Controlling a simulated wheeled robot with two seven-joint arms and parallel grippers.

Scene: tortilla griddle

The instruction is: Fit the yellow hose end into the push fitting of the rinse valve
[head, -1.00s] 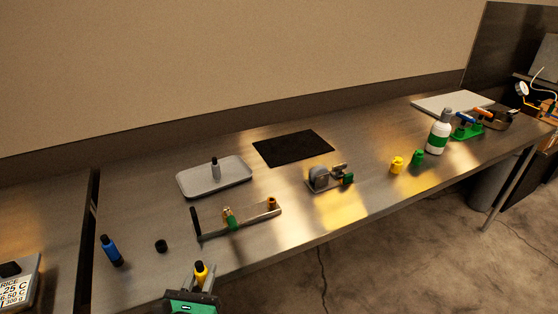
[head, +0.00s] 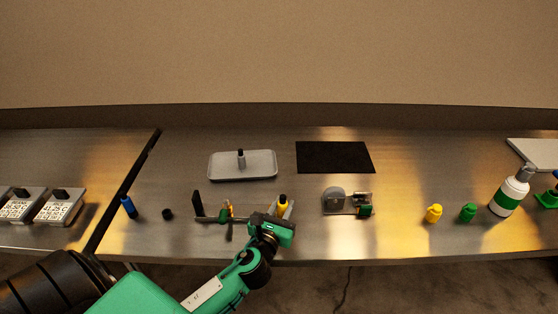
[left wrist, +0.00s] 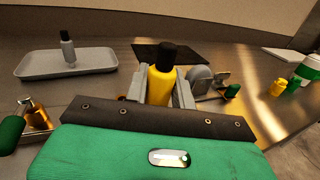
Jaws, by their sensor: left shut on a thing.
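The yellow hose end (head: 283,202), a yellow cylinder with a black top, is held upright in my left gripper (head: 282,208). The left wrist view shows the hose end (left wrist: 161,84) between both grey fingers, which are shut on it. A brass valve with a green handle (head: 226,210), seemingly the rinse valve, is on a metal rail to the left of my gripper. It shows partly at the left edge of the left wrist view (left wrist: 36,114). My gripper hides the rail's right end in the head view. I cannot make out the push fitting's opening. My right gripper is not in view.
A grey tray (head: 217,174) with a bottle and a black mat (head: 335,157) lie behind. A grey round fixture (head: 336,200) stands right of my gripper. A blue bottle (head: 128,207) and black cap (head: 167,214) are left. Yellow (head: 433,213) and green (head: 468,212) pieces are right.

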